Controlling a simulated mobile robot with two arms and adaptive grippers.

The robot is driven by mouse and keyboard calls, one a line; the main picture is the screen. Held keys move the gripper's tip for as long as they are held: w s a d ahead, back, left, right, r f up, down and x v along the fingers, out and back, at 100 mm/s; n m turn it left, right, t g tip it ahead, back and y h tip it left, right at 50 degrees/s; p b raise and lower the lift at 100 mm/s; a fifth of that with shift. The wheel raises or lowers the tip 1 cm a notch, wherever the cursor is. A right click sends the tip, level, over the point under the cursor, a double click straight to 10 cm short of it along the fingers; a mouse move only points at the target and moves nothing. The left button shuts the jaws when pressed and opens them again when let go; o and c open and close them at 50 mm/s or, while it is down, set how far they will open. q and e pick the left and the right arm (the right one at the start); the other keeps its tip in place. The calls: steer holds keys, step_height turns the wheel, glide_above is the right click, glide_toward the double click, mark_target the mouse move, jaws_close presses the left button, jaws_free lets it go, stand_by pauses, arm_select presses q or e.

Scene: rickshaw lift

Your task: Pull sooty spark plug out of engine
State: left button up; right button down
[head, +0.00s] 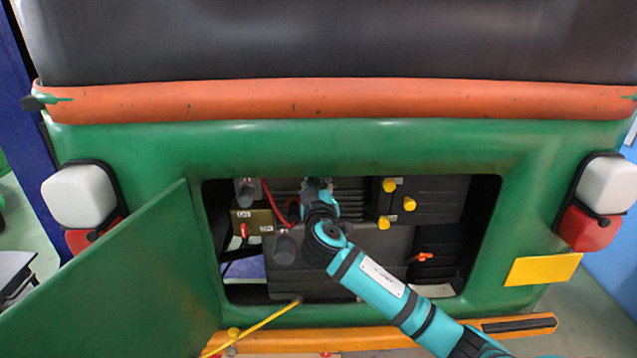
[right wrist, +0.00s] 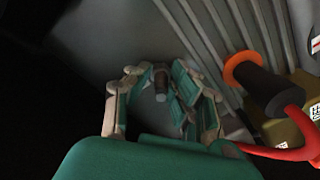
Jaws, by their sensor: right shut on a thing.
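The engine (head: 345,250) sits inside the open rear bay of the green rickshaw. My right gripper (head: 318,188) reaches into the bay, at the engine's upper finned part. In the right wrist view my right gripper (right wrist: 160,103) is shut on the spark plug (right wrist: 161,80), a small dark, grey-ended piece between its fingers. The fingers hide part of the plug, and I cannot tell how deep it sits in the engine. In the head view the plug is hidden by the gripper. My left gripper is not in view.
A black plug cap with an orange ring (right wrist: 262,77) hangs on a red cable (right wrist: 285,152) beside the fins. The open green hatch door (head: 130,280) stands at the left, with a yellow rod (head: 255,325) below the bay. The bay's edges surround my arm.

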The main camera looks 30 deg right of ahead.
mark_target(319, 188)
steer(key=shift+v, duration=2.1)
steer(key=shift+p+v, duration=0.35)
steer(key=shift+v, duration=2.1)
steer(key=shift+r, duration=0.1)
